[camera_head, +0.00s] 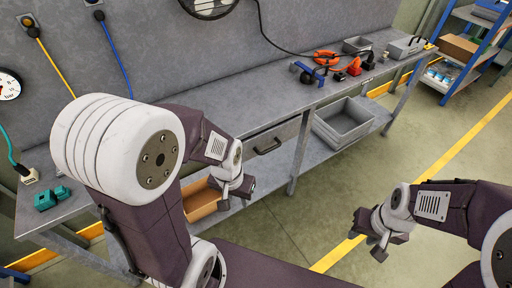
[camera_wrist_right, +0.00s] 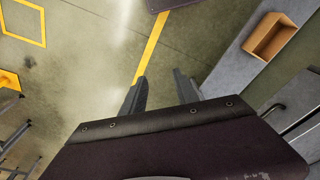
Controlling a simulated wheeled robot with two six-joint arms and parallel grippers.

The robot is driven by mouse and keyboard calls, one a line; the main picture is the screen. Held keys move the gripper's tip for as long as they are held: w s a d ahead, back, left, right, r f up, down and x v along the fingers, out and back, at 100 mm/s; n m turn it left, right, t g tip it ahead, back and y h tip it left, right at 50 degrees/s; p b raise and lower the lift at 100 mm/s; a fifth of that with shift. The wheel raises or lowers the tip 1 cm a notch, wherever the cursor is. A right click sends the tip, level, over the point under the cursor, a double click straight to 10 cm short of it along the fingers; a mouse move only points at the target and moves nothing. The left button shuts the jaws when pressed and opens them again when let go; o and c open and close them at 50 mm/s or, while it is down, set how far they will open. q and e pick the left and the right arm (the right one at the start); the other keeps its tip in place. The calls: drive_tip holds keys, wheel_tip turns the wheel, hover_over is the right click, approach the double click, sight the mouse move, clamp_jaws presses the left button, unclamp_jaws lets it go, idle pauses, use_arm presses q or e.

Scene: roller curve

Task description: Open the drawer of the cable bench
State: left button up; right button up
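The cable bench (camera_head: 225,100) is a long grey metal table against the wall. Its grey drawer (camera_head: 285,133) sits under the tabletop and looks closed, with a dark bar handle (camera_head: 267,147) on the front. My left gripper (camera_head: 236,196) is in front of the bench, below and left of the handle and apart from it; its two fingers look spread and empty. My left arm hides part of the bench. My right gripper (camera_head: 378,245) is over the floor, well away from the drawer; the right wrist view shows its fingers (camera_wrist_right: 160,84) apart with nothing between them.
A cardboard-brown box (camera_head: 200,200) and a grey bin (camera_head: 343,122) are on the lower shelf. The box also shows in the right wrist view (camera_wrist_right: 271,38). A bench leg (camera_head: 300,150) stands right of the drawer.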

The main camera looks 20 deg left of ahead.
drive_tip(key=w+a+f+n+t+b, duration=0.1)
drive_tip(key=w+f+n+t+b, duration=0.3)
drive_tip(key=w+b, duration=0.4)
drive_tip(key=w+a+f+n+t+b, duration=0.1)
drive_tip(key=w+a+f+n+b, duration=0.1)
drive_tip(key=w+f+n+b, duration=0.5)
drive_tip(key=n+t+y+b, duration=0.3)
drive_tip(key=n+y+b, duration=0.9)
drive_tip(key=n+b, duration=0.45)
approach(271, 148)
drive_tip(key=f+n+p, duration=0.1)
drive_tip(key=p, duration=0.1)
drive_tip(key=b+x, duration=0.1)
drive_tip(key=x, duration=0.9)
drive_tip(key=shift+w+r, duration=0.1)
drive_tip(key=shift+c, duration=0.4)
clamp_jaws()
